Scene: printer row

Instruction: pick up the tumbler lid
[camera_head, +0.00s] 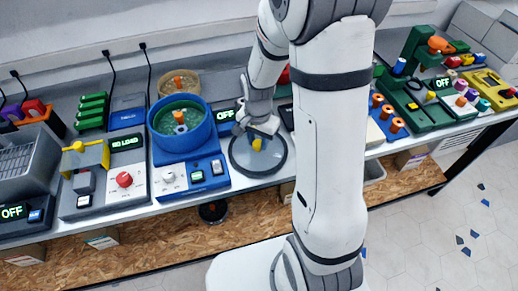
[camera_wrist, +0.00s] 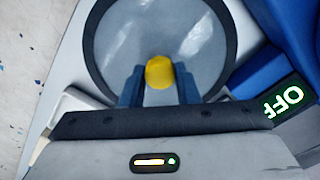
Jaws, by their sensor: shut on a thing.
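The tumbler lid (camera_head: 240,157) is a round grey, see-through disc with a dark rim and a yellow knob at its centre. In the head view it is beside the blue tumbler bowl, to its right, at the front of the bench. In the wrist view the lid (camera_wrist: 119,52) fills the upper middle. My gripper (camera_head: 257,141) is shut on the lid's yellow knob; in the wrist view its blue fingers (camera_wrist: 159,84) are on either side of the knob. I cannot tell whether the lid touches the bench.
The blue tumbler (camera_head: 155,129) stands open, with green contents and an orange post. A green OFF display (camera_wrist: 285,101) is close to the lid. A grey machine (camera_head: 104,185) with a red knob is further left, and orange rollers (camera_head: 388,113) stand right of my arm.

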